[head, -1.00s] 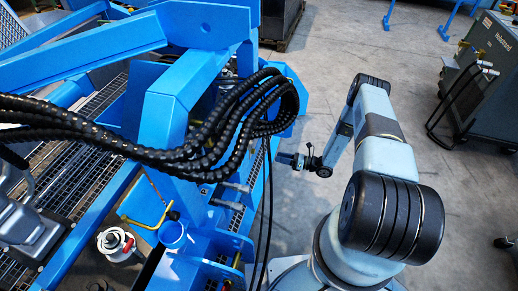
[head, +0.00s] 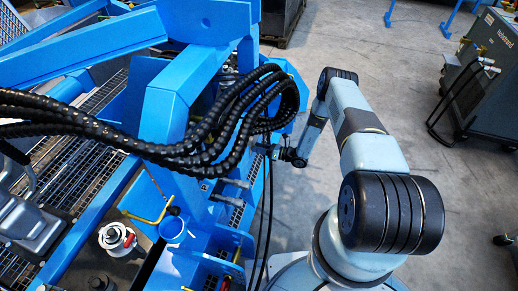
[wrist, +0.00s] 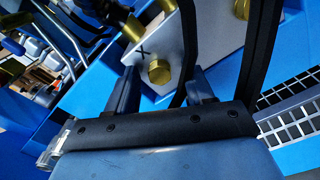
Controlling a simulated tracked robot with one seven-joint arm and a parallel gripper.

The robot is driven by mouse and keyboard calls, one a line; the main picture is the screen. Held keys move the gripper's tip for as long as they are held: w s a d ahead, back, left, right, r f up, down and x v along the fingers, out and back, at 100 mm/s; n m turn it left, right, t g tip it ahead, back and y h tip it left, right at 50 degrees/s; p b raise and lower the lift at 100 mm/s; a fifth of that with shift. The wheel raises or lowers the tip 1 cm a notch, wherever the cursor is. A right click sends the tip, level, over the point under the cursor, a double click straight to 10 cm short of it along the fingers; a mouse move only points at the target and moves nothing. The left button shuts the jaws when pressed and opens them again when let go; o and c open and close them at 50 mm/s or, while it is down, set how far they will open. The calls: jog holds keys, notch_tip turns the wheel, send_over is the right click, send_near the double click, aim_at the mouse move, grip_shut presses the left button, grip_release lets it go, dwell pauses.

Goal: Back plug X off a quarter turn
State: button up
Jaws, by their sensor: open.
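Plug X is a brass hex plug (wrist: 159,72) on a pale grey plate (wrist: 187,42), with a black X marked just above and left of it. My gripper (wrist: 163,76) is open in the wrist view, one finger on each side of the plug. The fingers look apart from the plug; how far their tips are from the plate I cannot tell. In the head view my gripper (head: 274,151) is at the right side of the blue frame, partly behind black hoses. The plug cannot be made out in the head view.
Other brass fittings (wrist: 133,29) sit near the plug, with one at the plate's upper right (wrist: 241,8). Black hoses (wrist: 262,50) run close to the right finger. In the head view thick spiral-wrapped hoses (head: 205,150) cross the blue frame (head: 168,100). Open floor (head: 420,120) lies to the right.

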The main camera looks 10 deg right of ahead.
grip_shut()
dwell(0.5)
jog(key=shift+s+a+f+n, duration=0.1)
jog(key=shift+s+n, duration=0.1)
jog(key=shift+n, duration=4.2)
jog(key=shift+s+a+f+n, duration=0.1)
jog(key=shift+s+n, duration=0.05)
jog(key=shift+n, duration=4.25)
